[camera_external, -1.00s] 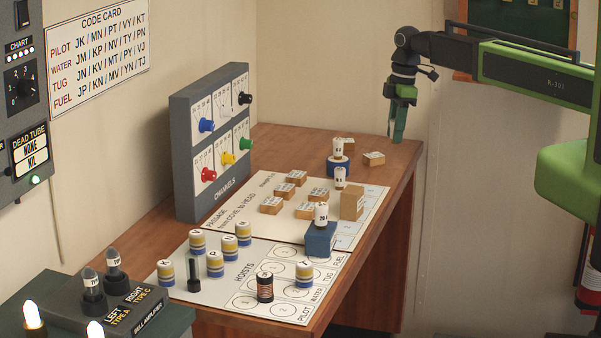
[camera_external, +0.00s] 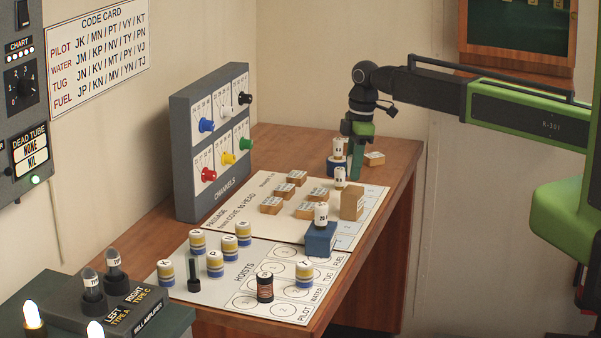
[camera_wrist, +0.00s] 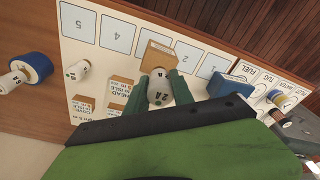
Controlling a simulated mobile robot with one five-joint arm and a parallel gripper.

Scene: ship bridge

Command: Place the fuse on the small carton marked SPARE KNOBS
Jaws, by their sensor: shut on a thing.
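My gripper (camera_external: 357,174) hangs over the back right of the desk, fingers down. In the wrist view its green fingers (camera_wrist: 163,88) are shut on a white fuse (camera_wrist: 158,94) marked 2A. In the external view the fingers hide this fuse. An upright tan carton (camera_external: 352,204) stands on the white sheet, in front of and below my gripper. It also shows in the wrist view (camera_wrist: 157,54), just past the fuse. A blue box (camera_external: 320,240) beside it bears a fuse (camera_external: 321,214). I cannot read SPARE KNOBS on any box.
Another fuse (camera_external: 338,148) stands on a round blue base (camera_external: 337,167), close to my gripper; one more (camera_external: 340,177) stands on the sheet. Small tan blocks (camera_external: 270,205) lie around. Banded cylinders (camera_external: 304,273) stand nearer the front. The grey channels panel (camera_external: 213,145) rises at the left.

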